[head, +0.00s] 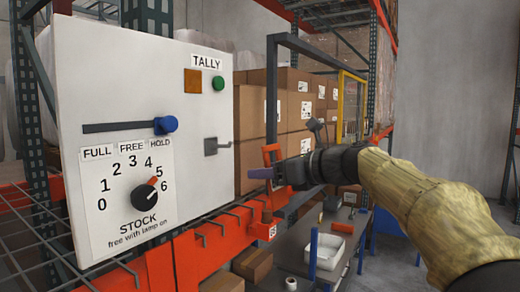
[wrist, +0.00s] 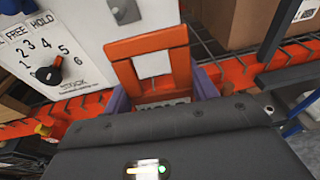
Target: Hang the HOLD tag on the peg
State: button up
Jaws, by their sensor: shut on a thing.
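The HOLD tag (head: 271,153) is an orange loop-shaped piece, seen left of my wrist in the head view. In the wrist view the tag (wrist: 150,46) stands up between purple fingertips, with a square opening and the word HOLD partly hidden at its lower edge. My gripper (head: 262,173) is shut on it; the gripper (wrist: 162,95) also shows at the wrist. The peg (head: 214,146) is a grey bracket-like piece on the right part of the white panel (head: 120,70). The tag is apart from it, to its right in the head view. A grey fitting, probably the peg (wrist: 125,10), shows at the wrist view's top.
The panel carries a blue slider knob (head: 166,125) above HOLD, a dial (head: 145,194) with its red mark near 5, an orange square (head: 193,83) and a green button (head: 219,83). An orange beam (head: 190,258) runs below. Cartons (head: 250,112) stand behind.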

aim_at(266, 156)
jog(key=shift+n+g+y, duration=0.3)
jog(key=shift+n+g, duration=0.1)
jog(key=s+a+r, duration=0.2)
jog(key=r, duration=0.1)
jog(key=shift+a+r, duration=0.1)
jog(key=shift+r, duration=0.1)
jog(key=shift+s+a+p, duration=0.2)
jog(key=shift+a+p, duration=0.1)
jog(key=shift+a, duration=0.05)
jog(key=shift+r+p+x, duration=0.2)
jog(key=shift+p+x, duration=0.35)
jog(key=shift+x, duration=0.8)
jog(key=shift+r+p+x, duration=0.15)
jog(key=shift+p+x, duration=0.4)
jog(key=shift+x, duration=0.8)
jog(key=shift+r+p+x, duration=0.2)
jog(key=shift+p+x, duration=0.35)
jog(key=shift+x, duration=0.75)
jog(key=shift+w+a+p, duration=0.3)
jog(key=shift+w+a, duration=0.25)
jog(key=shift+w, duration=0.1)
jog(key=shift+w+a+f, duration=0.2)
jog(key=shift+a+f, duration=0.25)
jog(key=shift+f, duration=0.35)
